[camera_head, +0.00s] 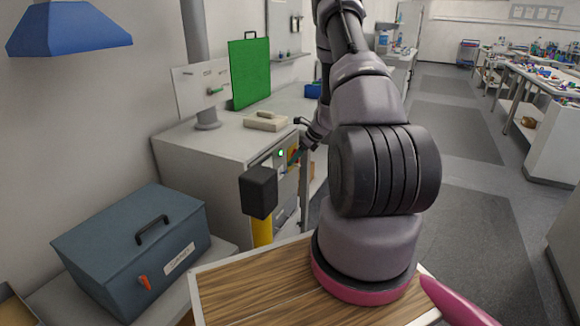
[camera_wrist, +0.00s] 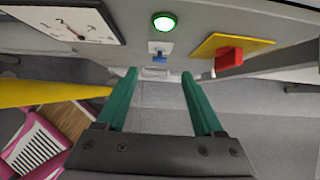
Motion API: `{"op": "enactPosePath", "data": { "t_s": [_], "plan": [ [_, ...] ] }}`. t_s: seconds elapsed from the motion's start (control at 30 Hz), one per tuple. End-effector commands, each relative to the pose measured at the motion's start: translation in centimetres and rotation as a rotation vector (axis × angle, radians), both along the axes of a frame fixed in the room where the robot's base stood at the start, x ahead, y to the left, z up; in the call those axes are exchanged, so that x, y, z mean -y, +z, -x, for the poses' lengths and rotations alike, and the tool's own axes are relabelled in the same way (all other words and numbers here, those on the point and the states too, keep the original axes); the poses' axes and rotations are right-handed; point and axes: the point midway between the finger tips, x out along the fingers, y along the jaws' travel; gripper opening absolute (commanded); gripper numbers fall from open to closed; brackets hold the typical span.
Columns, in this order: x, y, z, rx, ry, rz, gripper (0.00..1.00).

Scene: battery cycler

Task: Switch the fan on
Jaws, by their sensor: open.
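In the wrist view my gripper (camera_wrist: 158,74) is open, its two green fingers apart with nothing between them. The fingertips point at the front of a grey cabinet. A small switch with a blue lever (camera_wrist: 159,56) on a pale plate sits just beyond and between the fingertips, with a visible gap. A round green lit lamp (camera_wrist: 164,22) is above it. The lamp also shows in the head view (camera_head: 281,153) on the grey cabinet (camera_head: 210,150). No fan can be made out, and no label is readable.
A red knob (camera_wrist: 229,60) on a yellow plate (camera_wrist: 205,45) is right of the blue lever. A dial gauge (camera_wrist: 62,22) is left. A yellow post (camera_head: 262,232) with a black box (camera_head: 259,191) stands before the cabinet. A blue-grey box (camera_head: 130,245) sits at lower left.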

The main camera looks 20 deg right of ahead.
Motion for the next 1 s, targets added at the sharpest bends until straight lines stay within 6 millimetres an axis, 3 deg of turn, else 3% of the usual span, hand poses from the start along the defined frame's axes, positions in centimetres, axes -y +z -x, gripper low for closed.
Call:
{"op": "enactPosePath", "data": {
  "t_s": [0.23,0.83,0.93,1.0],
  "plan": [
    [1.0,2.6,1.3,0.001,-0.001,0.000,0.69],
    [1.0,3.2,1.4,0.004,0.006,0.002,0.69],
    [0.1,5.3,1.2,0.028,0.054,0.018,0.69],
    [-1.1,8.1,1.1,0.062,0.121,0.043,0.69]
  ]
}}
